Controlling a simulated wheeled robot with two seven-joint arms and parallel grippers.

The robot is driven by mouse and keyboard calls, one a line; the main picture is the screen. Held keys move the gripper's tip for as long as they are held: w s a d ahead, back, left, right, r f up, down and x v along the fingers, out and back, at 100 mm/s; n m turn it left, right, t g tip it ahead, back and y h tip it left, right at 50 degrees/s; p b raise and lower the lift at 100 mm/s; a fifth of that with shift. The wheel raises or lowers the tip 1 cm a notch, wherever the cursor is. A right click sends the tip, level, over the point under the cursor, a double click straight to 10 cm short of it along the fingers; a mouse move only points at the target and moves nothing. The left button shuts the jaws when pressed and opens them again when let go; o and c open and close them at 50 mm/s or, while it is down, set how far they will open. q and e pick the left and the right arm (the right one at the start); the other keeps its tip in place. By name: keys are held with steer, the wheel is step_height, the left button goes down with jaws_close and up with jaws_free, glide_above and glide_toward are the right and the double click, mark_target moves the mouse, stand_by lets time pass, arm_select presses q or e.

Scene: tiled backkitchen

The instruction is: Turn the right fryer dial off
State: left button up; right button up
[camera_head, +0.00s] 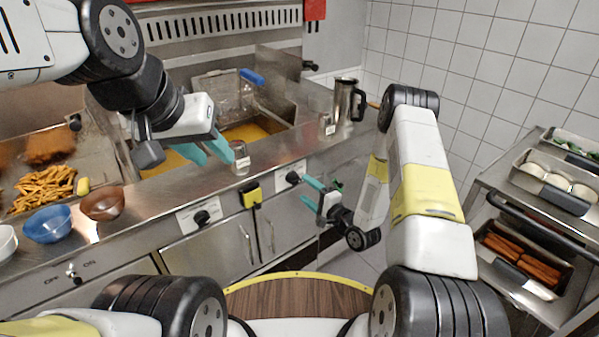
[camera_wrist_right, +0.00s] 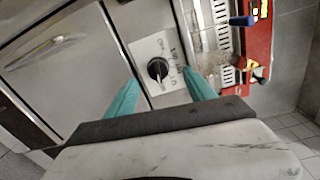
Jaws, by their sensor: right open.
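The right fryer dial (camera_head: 293,178) is a black knob on a white plate on the front of the steel counter. In the right wrist view the dial (camera_wrist_right: 157,70) sits centred ahead of the fingers, with small markings around it; its exact setting is too small to read. My right gripper (camera_head: 308,192) has its teal fingers apart in front of the dial. In the wrist view the right gripper (camera_wrist_right: 158,80) has one finger on each side of the dial, apparently short of touching it. My left gripper (camera_head: 216,158) is open and empty above the counter by the fryer.
A second dial (camera_head: 201,217) is further left on the same front, with a yellow-and-black box (camera_head: 252,194) between. A glass shaker (camera_head: 241,158) stands near my left gripper. A steel pitcher (camera_head: 346,108) is at the back. A food rack (camera_head: 540,240) stands at right.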

mark_target(295, 182)
steer(key=shift+m+t, duration=0.3)
steer(key=x, duration=0.7)
steer(key=shift+s+a+f, duration=0.2)
steer(key=shift+f, duration=0.2)
steer(key=c, duration=1.3)
